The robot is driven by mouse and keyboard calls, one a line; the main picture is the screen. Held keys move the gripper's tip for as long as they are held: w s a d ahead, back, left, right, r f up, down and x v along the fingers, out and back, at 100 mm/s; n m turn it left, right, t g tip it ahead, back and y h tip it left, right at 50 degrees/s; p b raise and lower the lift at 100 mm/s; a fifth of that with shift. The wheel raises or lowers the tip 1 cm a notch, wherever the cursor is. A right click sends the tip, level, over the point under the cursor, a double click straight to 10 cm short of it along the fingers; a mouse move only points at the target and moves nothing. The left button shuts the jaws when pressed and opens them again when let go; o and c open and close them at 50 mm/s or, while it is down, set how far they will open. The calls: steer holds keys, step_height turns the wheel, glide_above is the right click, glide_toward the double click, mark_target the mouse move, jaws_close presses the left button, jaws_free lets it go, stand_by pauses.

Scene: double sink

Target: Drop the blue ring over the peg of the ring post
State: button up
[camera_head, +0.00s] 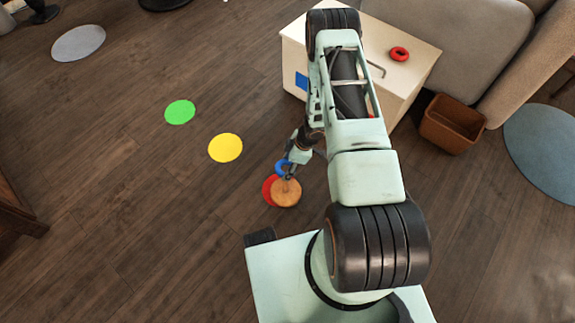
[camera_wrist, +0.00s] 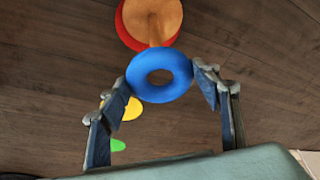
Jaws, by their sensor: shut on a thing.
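The blue ring (camera_wrist: 160,88) is held between the two fingertips of my gripper (camera_wrist: 157,82), and its hole shows only floor in the wrist view. In the head view the blue ring (camera_head: 281,167) is beside the tip of my gripper (camera_head: 290,172). The ring post has a round wooden base (camera_head: 288,194), standing partly over a red disc (camera_head: 268,187). In the wrist view the post's base (camera_wrist: 153,14) is at the top, and its peg (camera_wrist: 155,38) points toward the ring. The peg does not show through the hole; its clearance from the ring is unclear.
A white cabinet (camera_head: 410,75) carries a red ring (camera_head: 399,54) and a bent rod. A brown bin (camera_head: 452,123) stands beside it, near a grey sofa (camera_head: 450,30). Yellow (camera_head: 225,148) and green (camera_head: 180,112) discs lie on open wooden floor to the left.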

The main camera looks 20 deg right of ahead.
steer(key=shift+f+b, duration=3.05)
steer(key=shift+f, duration=0.75)
steer(key=o, duration=1.2)
steer(key=shift+r, duration=0.15)
steer(key=v, duration=1.2)
